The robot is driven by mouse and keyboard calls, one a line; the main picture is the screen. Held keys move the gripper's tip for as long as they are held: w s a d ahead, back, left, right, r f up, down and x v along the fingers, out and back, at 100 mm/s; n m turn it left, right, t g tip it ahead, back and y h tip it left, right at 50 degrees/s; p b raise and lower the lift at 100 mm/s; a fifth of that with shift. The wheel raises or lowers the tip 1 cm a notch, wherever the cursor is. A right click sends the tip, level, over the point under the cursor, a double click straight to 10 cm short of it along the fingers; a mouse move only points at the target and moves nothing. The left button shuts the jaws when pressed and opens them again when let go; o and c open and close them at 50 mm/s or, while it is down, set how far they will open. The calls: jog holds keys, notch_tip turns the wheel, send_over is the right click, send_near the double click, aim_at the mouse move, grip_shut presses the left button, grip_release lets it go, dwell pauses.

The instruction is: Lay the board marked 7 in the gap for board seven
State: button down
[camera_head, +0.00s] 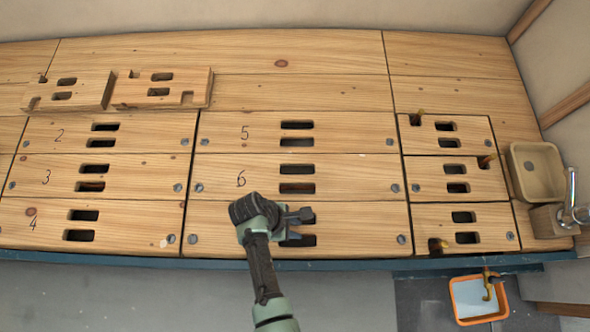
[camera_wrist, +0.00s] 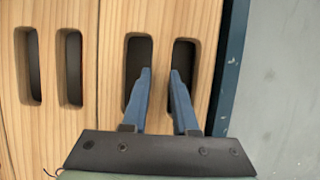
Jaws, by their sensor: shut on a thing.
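The board under my gripper (camera_head: 300,228) is the front one of the middle column (camera_head: 355,217). It lies in line with its neighbours, in front of board 6. No number shows on it; my arm covers the part where one could be, so I cannot read whether it is 7. My gripper is shut on the strip between this board's two slots. In the wrist view the gripper (camera_wrist: 161,74) has one blue finger in each slot of the board (camera_wrist: 160,45). No open gap shows around it.
Board 6 (camera_head: 350,167) lies just behind, with board 5 (camera_head: 350,124) beyond. Two loose boards (camera_head: 165,84) lie on the planks at back left. Boards with brass pieces (camera_head: 450,217) lie right, near a basin (camera_head: 537,168). An orange bucket (camera_head: 477,314) stands below the blue front edge (camera_head: 100,257).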

jog(key=shift+f, duration=0.15)
jog(key=c, duration=0.6)
grip_release()
